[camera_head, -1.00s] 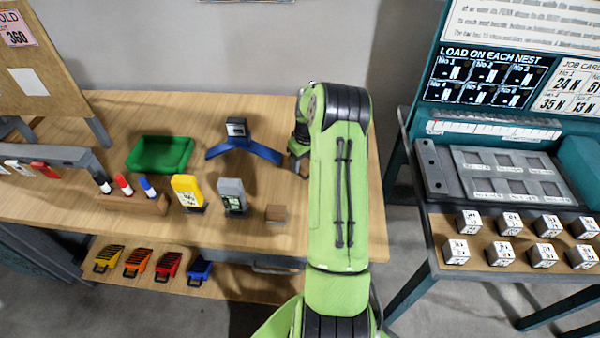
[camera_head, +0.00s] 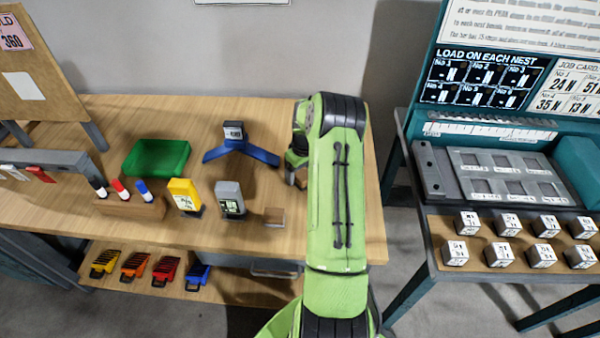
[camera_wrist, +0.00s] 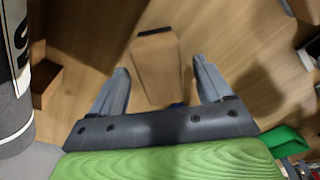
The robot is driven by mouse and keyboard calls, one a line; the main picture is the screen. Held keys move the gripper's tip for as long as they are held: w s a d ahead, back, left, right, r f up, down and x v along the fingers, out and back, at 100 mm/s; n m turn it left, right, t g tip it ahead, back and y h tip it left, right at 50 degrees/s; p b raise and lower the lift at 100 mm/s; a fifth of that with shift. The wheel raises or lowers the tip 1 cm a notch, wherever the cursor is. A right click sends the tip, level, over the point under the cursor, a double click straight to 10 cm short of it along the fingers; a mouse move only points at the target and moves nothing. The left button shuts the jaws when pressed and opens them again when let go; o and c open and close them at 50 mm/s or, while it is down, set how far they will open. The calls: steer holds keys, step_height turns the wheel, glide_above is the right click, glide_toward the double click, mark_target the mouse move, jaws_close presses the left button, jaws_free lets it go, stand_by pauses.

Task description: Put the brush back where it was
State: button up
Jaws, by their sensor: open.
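A tan wooden piece with a dark end, perhaps the brush (camera_wrist: 157,68), shows in the wrist view between the two fingers of my gripper (camera_wrist: 162,85). The fingers are spread, with a gap on each side of the piece. Its bristles cannot be made out. In the head view my green arm reaches over the right part of the wooden table, and its end, with a brown piece (camera_head: 299,178) beside it, is mostly hidden behind the arm. A small wooden block (camera_head: 274,217) stands near the table's front edge, left of my arm.
A blue stand (camera_head: 241,150), green tray (camera_head: 157,158), yellow box (camera_head: 184,194), grey box (camera_head: 230,198) and marker rack (camera_head: 131,206) are left of my arm. Small coloured bins sit on the lower shelf. A teal bench with white cubes stands right, across a floor gap.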

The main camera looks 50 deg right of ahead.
mark_target(303, 175)
step_height(303, 175, up, 11)
steer(key=s+p, duration=0.1)
steer(key=s+a+r+n+t+h, duration=0.1)
steer(key=s+a+r, duration=0.1)
steer(key=a+r, duration=0.8)
steer(key=s+a+r+t, duration=0.1)
steer(key=s+a+r, duration=0.2)
steer(key=a+r, duration=0.65)
steer(key=s+a+f+t+y, duration=0.1)
steer(key=s+a+f+t, duration=0.1)
steer(key=s+a, duration=1.2)
steer(key=shift+s, duration=0.65)
steer(key=shift+r, duration=0.1)
